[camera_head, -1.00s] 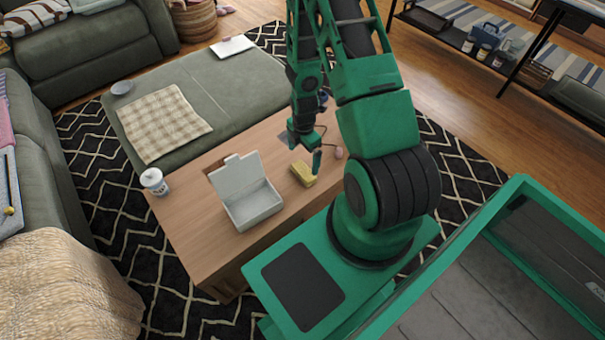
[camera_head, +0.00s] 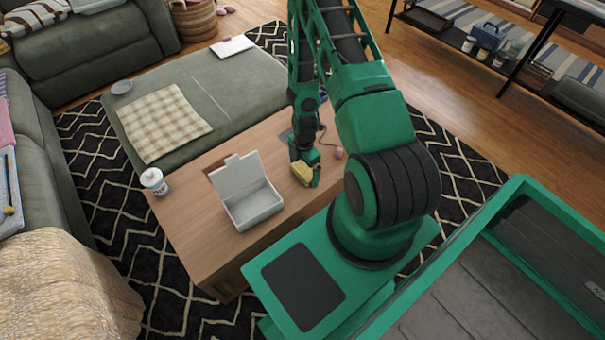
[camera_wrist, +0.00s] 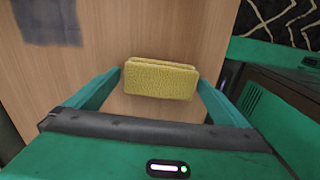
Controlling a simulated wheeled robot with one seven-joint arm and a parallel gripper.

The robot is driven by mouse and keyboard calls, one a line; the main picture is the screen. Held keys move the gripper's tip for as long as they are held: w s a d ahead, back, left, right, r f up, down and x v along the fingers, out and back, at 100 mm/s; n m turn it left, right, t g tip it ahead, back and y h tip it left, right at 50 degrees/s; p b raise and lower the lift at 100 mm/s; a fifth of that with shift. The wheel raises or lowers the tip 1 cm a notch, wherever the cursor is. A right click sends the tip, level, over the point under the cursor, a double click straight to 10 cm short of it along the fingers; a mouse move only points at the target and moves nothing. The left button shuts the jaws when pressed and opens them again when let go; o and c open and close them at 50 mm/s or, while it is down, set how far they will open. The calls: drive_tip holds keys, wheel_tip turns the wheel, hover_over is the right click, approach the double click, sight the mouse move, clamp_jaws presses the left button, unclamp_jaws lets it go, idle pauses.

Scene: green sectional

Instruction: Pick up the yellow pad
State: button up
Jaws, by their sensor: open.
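The yellow pad (camera_head: 301,173) lies on the wooden table (camera_head: 190,220), near its right end. In the wrist view the yellow pad (camera_wrist: 160,79) sits between my gripper's two green fingers, crosswise, with a textured face showing. My gripper (camera_head: 304,177) is low over the table at the pad. In the wrist view my gripper (camera_wrist: 160,88) is open, with a finger at each end of the pad and small gaps beside it. The head view does not show whether the fingers touch the pad.
An open white box (camera_head: 255,207) stands left of the pad on the table. A white lidded cup (camera_head: 154,181) is at the table's far left corner. A small pinkish round thing (camera_head: 338,153) and a dark flat piece (camera_wrist: 47,20) lie near my gripper.

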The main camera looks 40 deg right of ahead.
sight(304, 170)
drive_tip(key=c, duration=0.9)
drive_tip(key=shift+r, duration=0.15)
drive_tip(key=shift+r, duration=0.6)
wheel_tip(304, 170, up, 2)
drive_tip(key=shift+w+r, duration=0.1)
drive_tip(key=shift+r, duration=0.15)
drive_tip(key=s+a+r, duration=0.2)
drive_tip(key=a, duration=0.1)
drive_tip(key=s+a+r, duration=0.2)
drive_tip(key=a, duration=0.1)
drive_tip(key=s+a+r, duration=0.1)
drive_tip(key=a+r, duration=0.2)
drive_tip(key=a, duration=0.1)
drive_tip(key=shift+s+a, duration=0.1)
drive_tip(key=shift+s, duration=0.3)
